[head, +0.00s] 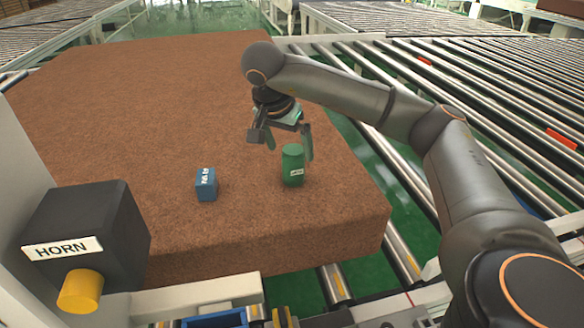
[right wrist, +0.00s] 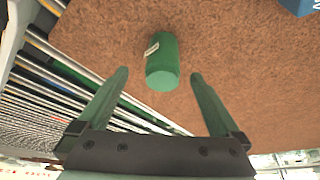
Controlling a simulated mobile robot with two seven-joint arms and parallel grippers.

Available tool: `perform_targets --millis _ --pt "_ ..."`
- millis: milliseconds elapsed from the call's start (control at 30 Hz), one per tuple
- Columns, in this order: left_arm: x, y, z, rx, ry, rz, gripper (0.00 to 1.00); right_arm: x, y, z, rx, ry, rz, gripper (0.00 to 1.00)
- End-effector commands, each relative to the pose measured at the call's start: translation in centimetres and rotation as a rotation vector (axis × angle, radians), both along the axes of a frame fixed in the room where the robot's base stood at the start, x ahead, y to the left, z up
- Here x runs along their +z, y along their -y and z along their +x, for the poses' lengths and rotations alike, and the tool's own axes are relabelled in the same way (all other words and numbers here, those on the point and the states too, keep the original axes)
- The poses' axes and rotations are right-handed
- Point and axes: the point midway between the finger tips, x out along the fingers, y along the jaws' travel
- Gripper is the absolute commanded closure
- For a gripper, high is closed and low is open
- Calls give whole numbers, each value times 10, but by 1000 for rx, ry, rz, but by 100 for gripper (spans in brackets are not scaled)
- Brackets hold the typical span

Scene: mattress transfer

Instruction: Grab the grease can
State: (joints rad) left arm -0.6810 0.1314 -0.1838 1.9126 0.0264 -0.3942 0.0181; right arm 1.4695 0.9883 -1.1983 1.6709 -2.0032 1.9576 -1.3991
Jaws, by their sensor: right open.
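The grease can is a green cylinder (head: 292,167) with a small white label. It stands upright on the brown mattress (head: 130,100), near its front right part. My right gripper (head: 290,150) is open just behind and above the can in the head view. In the right wrist view the can (right wrist: 162,62) lies ahead of the two spread fingers (right wrist: 158,75), roughly centred between them. The fingers are apart from it and hold nothing. My left gripper is not in the head view.
A blue box (head: 206,184) with white lettering stands on the mattress left of the can. A black horn box (head: 88,230) with a yellow button is at the front left. Roller conveyors (head: 480,90) run along the right. The mattress is otherwise clear.

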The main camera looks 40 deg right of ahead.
Motion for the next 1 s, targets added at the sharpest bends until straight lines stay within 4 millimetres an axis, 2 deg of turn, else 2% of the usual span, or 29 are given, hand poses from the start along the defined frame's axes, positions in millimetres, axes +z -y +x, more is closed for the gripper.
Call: perform_targets --millis 100,267,600,867,1000 --pt "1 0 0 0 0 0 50 -13 6 2 -2 -1 -1 0" --pt "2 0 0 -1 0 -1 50 -22 9 4 -1 -3 -1 0" --pt "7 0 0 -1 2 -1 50 -62 26 13 -1 -2 -1 0" --pt "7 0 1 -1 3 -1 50 -64 27 14 0 1 -1 0" --pt "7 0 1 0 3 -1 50 -64 27 14 0 1 -1 15"
